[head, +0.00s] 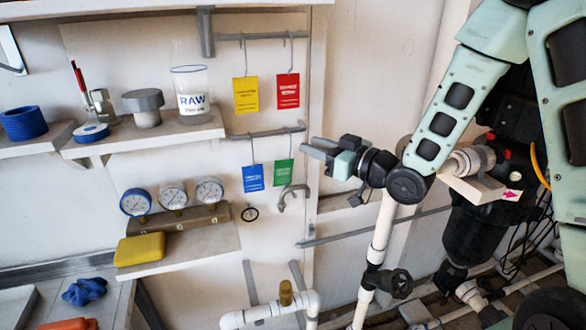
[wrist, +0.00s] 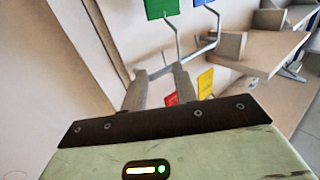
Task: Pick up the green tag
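The green tag (head: 284,173) hangs from a hook on the lower wall rail (head: 262,134), right of the blue tag (head: 253,178). My gripper (head: 306,147) is up and to the right of the green tag, near the right end of that rail, apart from the tag. In the wrist view the green tag (wrist: 158,8) is at the top edge, partly cut off, beyond the fingertips. My gripper (wrist: 159,70) is open there, with nothing seen between its fingers; the rail passes beyond the fingertips.
A yellow tag (head: 245,95) and a red tag (head: 288,91) hang from the upper rail (head: 262,36). A grey hook (head: 292,196) is just below the green tag. Shelves with gauges (head: 172,197) and a RAW beaker (head: 192,92) stand left. A white pipe (head: 382,232) rises at right.

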